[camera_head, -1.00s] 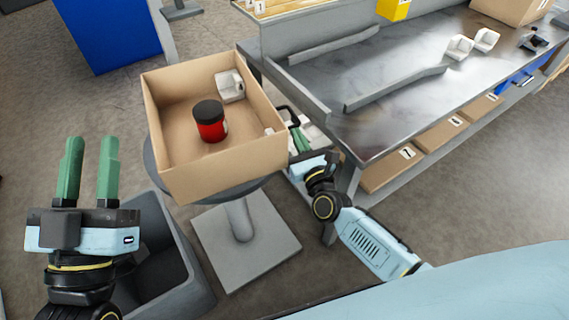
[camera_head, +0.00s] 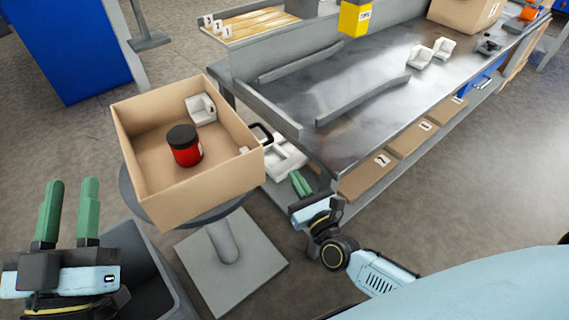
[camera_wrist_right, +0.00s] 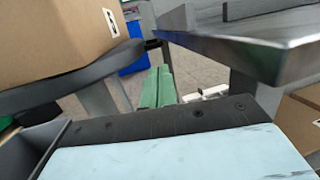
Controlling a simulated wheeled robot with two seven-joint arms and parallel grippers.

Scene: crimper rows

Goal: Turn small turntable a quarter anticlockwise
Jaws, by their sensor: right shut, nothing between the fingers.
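The small turntable (camera_head: 133,196) is a round grey disc on a pedestal with a square foot (camera_head: 240,265). An open cardboard box (camera_head: 205,190) stands on it and hides most of the disc. In the right wrist view, the turntable's dark rim (camera_wrist_right: 70,84) shows below the box (camera_wrist_right: 60,35). My right gripper (camera_head: 299,182) is shut and empty, right of the box and apart from it. Its green fingers lie together in the wrist view (camera_wrist_right: 158,85), right of the rim. My left gripper (camera_head: 68,210) is open and empty, left of the turntable.
The box holds a red jar with a black lid (camera_head: 185,147) and a white block (camera_head: 201,108). A metal workbench (camera_head: 370,120) stands close on the right, with cardboard boxes (camera_head: 380,172) beneath. A dark grey bin (camera_head: 135,262) stands at lower left.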

